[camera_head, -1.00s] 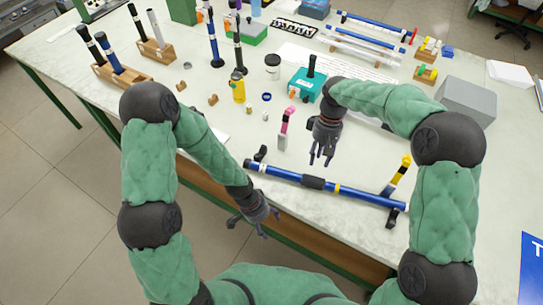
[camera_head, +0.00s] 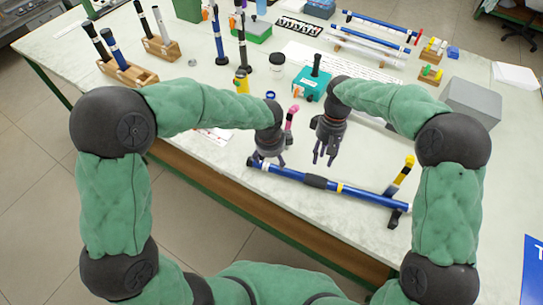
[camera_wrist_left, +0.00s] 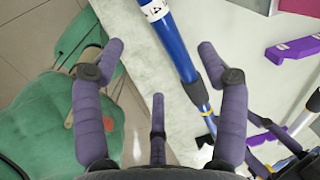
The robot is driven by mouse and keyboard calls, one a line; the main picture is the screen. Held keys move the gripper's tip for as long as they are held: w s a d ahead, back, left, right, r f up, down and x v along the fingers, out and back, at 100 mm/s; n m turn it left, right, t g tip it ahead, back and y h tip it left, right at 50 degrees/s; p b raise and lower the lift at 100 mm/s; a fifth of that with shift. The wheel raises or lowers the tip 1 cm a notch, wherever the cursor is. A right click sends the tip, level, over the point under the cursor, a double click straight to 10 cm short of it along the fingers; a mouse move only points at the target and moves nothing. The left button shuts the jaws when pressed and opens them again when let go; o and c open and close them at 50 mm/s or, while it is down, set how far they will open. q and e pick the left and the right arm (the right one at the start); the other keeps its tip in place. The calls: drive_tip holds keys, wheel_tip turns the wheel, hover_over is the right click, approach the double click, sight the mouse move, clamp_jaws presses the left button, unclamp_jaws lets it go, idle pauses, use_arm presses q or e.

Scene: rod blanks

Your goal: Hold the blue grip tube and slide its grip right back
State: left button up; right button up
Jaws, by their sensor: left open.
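The blue grip tube (camera_head: 365,195) lies along the front of the table, its right end on a black support. A black grip (camera_head: 316,182) sits around it near the middle, with a yellow band to the grip's right. My left gripper (camera_head: 268,162) is open and empty at the tube's left end; I cannot tell whether it touches. In the left wrist view, the blue tube (camera_wrist_left: 176,48) runs between the spread fingers of my left gripper (camera_wrist_left: 160,50) and passes behind the right-hand finger. My right gripper (camera_head: 323,160) hangs fingers down over the grip, fingers apart and empty.
A yellow-and-black piece (camera_head: 401,174) leans by the tube's right end. A pink-topped item (camera_head: 291,115) stands behind my left gripper. A teal box (camera_head: 312,86) and a grey box (camera_head: 472,102) stand farther back.

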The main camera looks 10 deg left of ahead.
sight(273, 169)
use_arm(q)
drive_tip(key=f, duration=0.3)
drive_tip(key=w+f, duration=0.1)
drive_tip(key=f, duration=0.6)
drive_tip(key=shift+w+d+f, duration=0.1)
drive_tip(key=shift+w, duration=0.05)
